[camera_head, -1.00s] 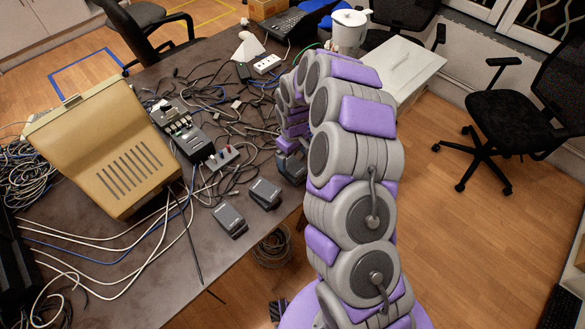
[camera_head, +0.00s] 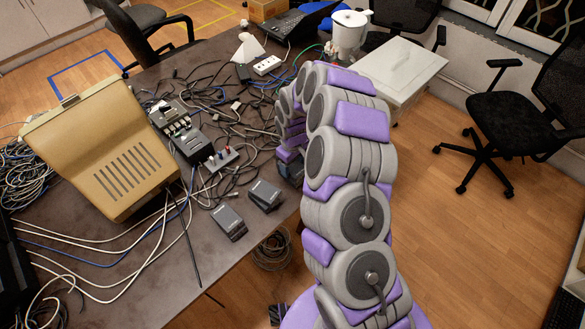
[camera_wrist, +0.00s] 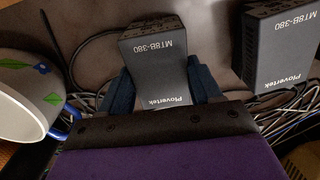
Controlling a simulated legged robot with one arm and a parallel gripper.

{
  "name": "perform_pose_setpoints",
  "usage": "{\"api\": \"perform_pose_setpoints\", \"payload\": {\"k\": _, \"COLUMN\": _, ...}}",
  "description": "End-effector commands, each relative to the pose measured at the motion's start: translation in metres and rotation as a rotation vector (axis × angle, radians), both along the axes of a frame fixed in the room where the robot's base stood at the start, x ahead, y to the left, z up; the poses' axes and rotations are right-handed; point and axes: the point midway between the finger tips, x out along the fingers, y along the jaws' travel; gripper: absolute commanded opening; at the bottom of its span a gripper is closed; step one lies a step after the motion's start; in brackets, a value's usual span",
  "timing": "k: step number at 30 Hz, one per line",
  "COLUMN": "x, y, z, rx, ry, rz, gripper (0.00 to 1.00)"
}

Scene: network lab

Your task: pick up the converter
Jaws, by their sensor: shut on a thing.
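In the wrist view a dark grey box-shaped converter (camera_wrist: 159,62), labelled MT8B-380 Plovertek, sits between the two blue fingers of my gripper (camera_wrist: 160,88). The fingers are shut on its sides. I cannot tell whether it touches the table. A second converter with the same label (camera_wrist: 276,45) stands apart to its right. In the head view two similar dark boxes, one nearer (camera_head: 229,221) and one farther (camera_head: 265,194), lie near the table's front edge. My gripper end is mostly hidden there by my arm; a dark piece shows below it.
A white mug with leaf patterns and a blue handle (camera_wrist: 30,92) is close left of my gripper. Loose cables surround the converters. A beige case (camera_head: 105,150), a power strip (camera_head: 222,158) and a white jug (camera_head: 348,32) stand on the table (camera_head: 185,285).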

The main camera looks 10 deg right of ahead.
Motion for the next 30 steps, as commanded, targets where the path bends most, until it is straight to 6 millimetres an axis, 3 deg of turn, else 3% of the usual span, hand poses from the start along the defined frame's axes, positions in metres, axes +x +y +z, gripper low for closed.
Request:
{"api": "perform_pose_setpoints", "payload": {"k": 7, "x": 0.0, "y": 0.0, "z": 0.0, "rx": -0.001, "ry": 0.001, "rz": 0.0, "gripper": 0.24}}
{"api": "perform_pose_setpoints", "payload": {"k": 17, "x": 0.0, "y": 0.0, "z": 0.003, "rx": 0.0, "ry": 0.0, "rz": 0.0, "gripper": 0.23}}
{"api": "perform_pose_setpoints", "payload": {"k": 27, "x": 0.0, "y": -0.001, "z": 0.038, "rx": -0.001, "ry": -0.001, "rz": -0.001, "gripper": 0.23}}
{"api": "perform_pose_setpoints", "payload": {"k": 30, "x": -0.011, "y": -0.001, "z": 0.037, "rx": 0.0, "ry": 0.004, "rz": 0.001, "gripper": 0.23}}
